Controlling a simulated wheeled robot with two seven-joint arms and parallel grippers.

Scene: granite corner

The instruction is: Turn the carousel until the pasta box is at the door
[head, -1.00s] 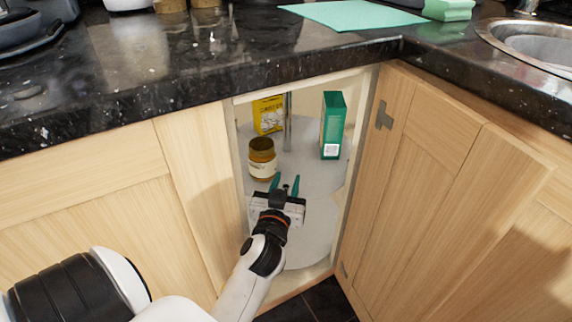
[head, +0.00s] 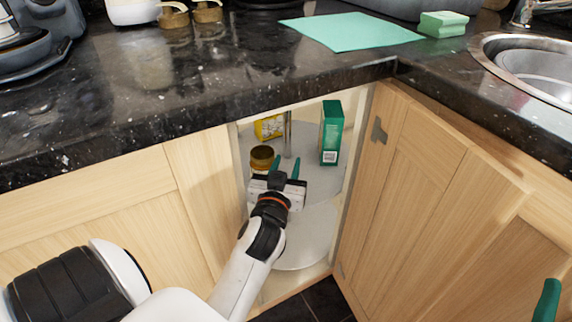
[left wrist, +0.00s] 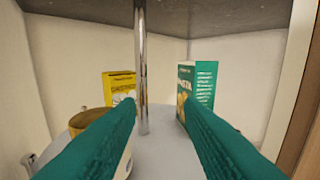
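The carousel (head: 312,180) is a grey round shelf on a metal pole inside the open corner cabinet, with a lower shelf beneath it. The green pasta box (head: 331,133) stands upright on its right side; in the left wrist view the box (left wrist: 196,85) is right of the pole. A yellow box (head: 269,127) stands at the back left. A jar with a brown lid (head: 262,157) is at the front left, partly hidden by my gripper. My left gripper (head: 286,166) is in the doorway over the front of the shelf, its green fingers apart with nothing between them. A green finger of my right gripper (head: 547,300) shows at the right edge.
The cabinet door (head: 425,190) is swung open on the right. The dark granite worktop (head: 230,75) overhangs the opening. A green mat (head: 352,31), a sponge (head: 443,24) and a sink (head: 530,65) are on top.

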